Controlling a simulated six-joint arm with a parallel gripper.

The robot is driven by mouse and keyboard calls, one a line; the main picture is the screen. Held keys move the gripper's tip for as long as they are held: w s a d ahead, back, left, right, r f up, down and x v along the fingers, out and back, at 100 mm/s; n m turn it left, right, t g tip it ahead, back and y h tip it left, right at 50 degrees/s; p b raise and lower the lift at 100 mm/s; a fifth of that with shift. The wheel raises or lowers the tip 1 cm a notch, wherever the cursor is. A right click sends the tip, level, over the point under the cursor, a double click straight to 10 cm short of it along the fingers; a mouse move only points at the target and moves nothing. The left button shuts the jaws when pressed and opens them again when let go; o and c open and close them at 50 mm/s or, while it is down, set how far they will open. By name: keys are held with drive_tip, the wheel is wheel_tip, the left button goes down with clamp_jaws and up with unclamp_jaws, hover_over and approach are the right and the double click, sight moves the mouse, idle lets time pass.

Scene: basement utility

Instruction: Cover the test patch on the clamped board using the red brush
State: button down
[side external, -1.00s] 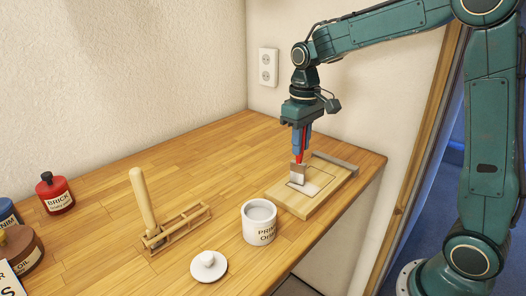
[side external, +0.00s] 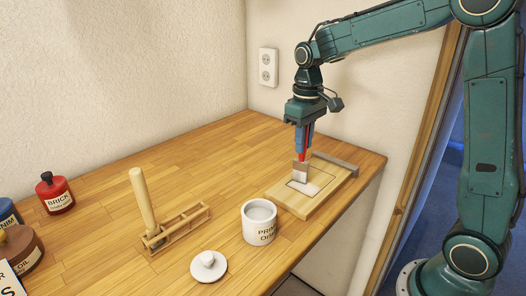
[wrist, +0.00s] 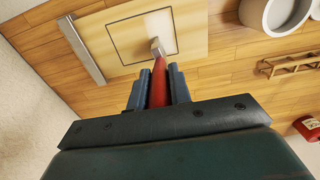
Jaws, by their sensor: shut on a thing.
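My gripper (side external: 304,148) is shut on the red brush (side external: 302,157), holding it bristles down over the clamped board (side external: 290,199). The brush's red handle (wrist: 159,85) also shows between my fingers (wrist: 158,88) in the wrist view. Its pale head is at the test patch (side external: 312,187), a dark-outlined rectangle on the board. In the wrist view the patch (wrist: 128,46) has a whitish painted area on its right part and bare wood on its left part. The brush hides some of the patch. A grey clamp bar (side external: 336,162) lies along the board's far edge.
An open white primer can (side external: 259,228) stands just left of the board, with its white lid (side external: 208,266) on the table. A wooden rack (side external: 182,226) with an upright wooden handle (side external: 142,198) is further left. A red bottle (side external: 56,196) and other bottles stand at far left.

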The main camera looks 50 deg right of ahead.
drive_tip(key=shift+d, duration=0.15)
drive_tip(key=shift+a+f, duration=0.1)
drive_tip(key=shift+a, duration=1.15)
drive_tip(key=shift+d, duration=0.1)
drive_tip(key=shift+d, duration=1.15)
